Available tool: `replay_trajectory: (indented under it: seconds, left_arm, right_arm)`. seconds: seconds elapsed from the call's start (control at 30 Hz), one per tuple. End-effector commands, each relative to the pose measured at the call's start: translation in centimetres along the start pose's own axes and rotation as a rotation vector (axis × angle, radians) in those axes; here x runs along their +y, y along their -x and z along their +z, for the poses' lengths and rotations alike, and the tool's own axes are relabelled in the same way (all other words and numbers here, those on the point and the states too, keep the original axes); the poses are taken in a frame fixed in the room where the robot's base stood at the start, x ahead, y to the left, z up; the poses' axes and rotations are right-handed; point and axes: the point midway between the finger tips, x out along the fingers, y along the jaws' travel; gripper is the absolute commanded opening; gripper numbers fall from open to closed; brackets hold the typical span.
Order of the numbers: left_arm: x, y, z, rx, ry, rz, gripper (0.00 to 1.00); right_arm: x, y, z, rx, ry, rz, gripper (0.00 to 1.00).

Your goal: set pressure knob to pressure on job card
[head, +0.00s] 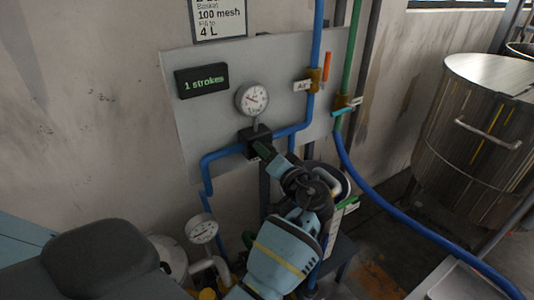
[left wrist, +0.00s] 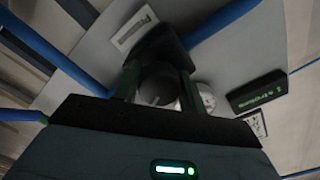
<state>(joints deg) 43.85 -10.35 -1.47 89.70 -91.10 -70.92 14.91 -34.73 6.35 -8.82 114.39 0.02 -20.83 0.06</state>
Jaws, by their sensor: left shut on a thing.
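My left gripper (head: 266,151) reaches up to the black regulator block (head: 250,139) on the grey wall panel. In the left wrist view its two fingers (left wrist: 158,88) are shut on the round dark pressure knob (left wrist: 157,80), one on each side. In the head view the gripper hides the knob. The round white pressure gauge (head: 252,99) stands just above the block; its needle shows, but the figures are too small to read. The job card (head: 218,17) is cut off at the top; "Basket 100 mesh" and "4 L" are readable, no pressure is.
A display (head: 202,81) on the panel reads "1 strokes". Blue pipes run beside the block, with an orange-handled valve (head: 327,66) labelled Air at right. A second gauge (head: 203,230) is below. A steel drum (head: 485,140) stands at right.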

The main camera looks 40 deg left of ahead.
Motion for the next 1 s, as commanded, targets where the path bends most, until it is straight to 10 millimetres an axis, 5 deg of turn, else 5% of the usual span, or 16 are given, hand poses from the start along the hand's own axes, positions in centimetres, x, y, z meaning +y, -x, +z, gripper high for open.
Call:
replay_trajectory:
  seconds: [0.2,0.23,0.4,1.0]
  left_arm:
    - [-0.25,-0.13,-0.19,0.004,0.004,-0.005,0.18]
    - [-0.25,-0.13,-0.19,0.003,0.004,-0.005,0.42]
    - [-0.18,-0.09,-0.13,0.002,0.003,-0.004,0.63]
    - [-0.10,-0.34,0.03,0.001,0.002,0.000,0.63]
  right_arm:
    - [0.05,-0.07,-0.15,0.003,0.001,0.001,0.00]
    - [0.05,-0.09,-0.19,0.004,0.001,0.001,0.00]
    - [0.11,-0.22,-0.45,0.009,0.002,0.001,0.00]
    - [0.07,-0.18,-0.44,0.009,0.002,0.001,0.00]
